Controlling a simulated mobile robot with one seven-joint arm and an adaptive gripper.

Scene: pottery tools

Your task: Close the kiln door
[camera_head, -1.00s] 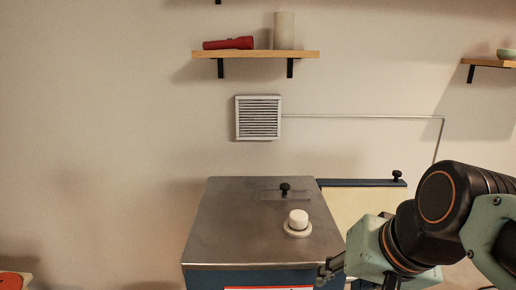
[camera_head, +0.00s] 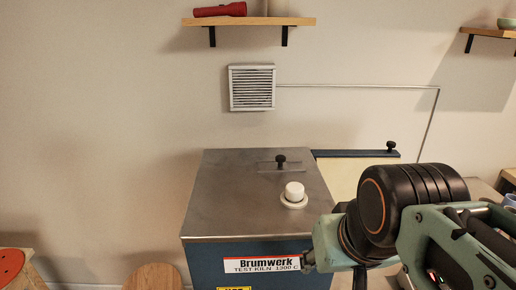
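The kiln (camera_head: 258,195) stands in the middle of the head view, with a flat metal top and a blue front labelled "Brumwerk". At its back right corner, a cream panel with a blue top edge (camera_head: 350,154) and a black knob extends to the right; it looks like the kiln door, standing open. My arm covers the panel's lower part and much of the kiln's right side. My gripper (camera_head: 312,262) is at the kiln's front right, in front of the label's right end. Its fingers are small and partly hidden, so its opening and any contact are unclear.
A white plug (camera_head: 294,192) and a black knob (camera_head: 280,160) sit on the kiln top. A round wooden stool (camera_head: 153,277) stands at the lower left, beside a table with a red disc (camera_head: 9,265). A shelf (camera_head: 250,21) and vent (camera_head: 252,87) are on the wall.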

